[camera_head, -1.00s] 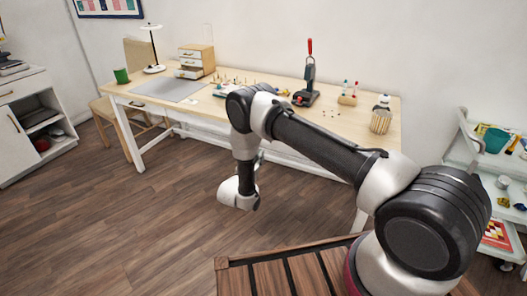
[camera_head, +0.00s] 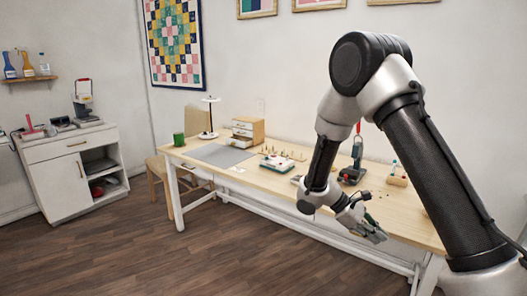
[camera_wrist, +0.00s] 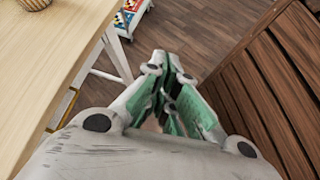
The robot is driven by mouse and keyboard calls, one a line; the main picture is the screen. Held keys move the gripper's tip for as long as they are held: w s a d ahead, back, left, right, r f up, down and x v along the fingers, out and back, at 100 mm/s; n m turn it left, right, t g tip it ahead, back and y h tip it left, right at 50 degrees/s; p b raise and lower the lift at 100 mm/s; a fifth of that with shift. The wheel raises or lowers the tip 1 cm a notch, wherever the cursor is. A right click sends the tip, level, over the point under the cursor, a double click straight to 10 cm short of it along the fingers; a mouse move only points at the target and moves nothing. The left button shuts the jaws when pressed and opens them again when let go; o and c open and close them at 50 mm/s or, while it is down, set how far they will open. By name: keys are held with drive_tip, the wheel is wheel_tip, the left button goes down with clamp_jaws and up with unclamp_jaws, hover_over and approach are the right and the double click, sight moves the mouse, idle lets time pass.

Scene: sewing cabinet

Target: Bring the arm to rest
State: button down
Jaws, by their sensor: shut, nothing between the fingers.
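My gripper (camera_head: 372,228) is at the end of my raised, bent arm, in front of the wooden worktable (camera_head: 205,153) near its front edge. In the wrist view my gripper (camera_wrist: 172,75) has its green-padded fingers together, with nothing between them. It is over the gap between the table edge on the left and a slatted brown wooden surface (camera_wrist: 275,80) on the right, with floor beyond. My arm fills the right side of the head view and hides part of the table's right end.
A white cabinet (camera_head: 70,175) stands at the left. Open floor (camera_head: 190,255) lies in front of the table.

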drive_tip(key=s+d+r+m+t+y, duration=0.1)
drive_tip(key=s+r+m+t+y, duration=0.3)
drive_tip(key=s+r, duration=0.7)
drive_tip(key=s+d+r+m+t+y, duration=0.1)
drive_tip(key=s+r+m+t+y, duration=0.2)
drive_tip(key=s+r+m+y, duration=0.3)
drive_tip(key=shift+s+d+r+m+t, duration=0.4)
drive_tip(key=shift+s+r+m, duration=0.3)
drive_tip(key=shift+s+r, duration=2.5)
drive_tip(key=shift+w+r, duration=0.85)
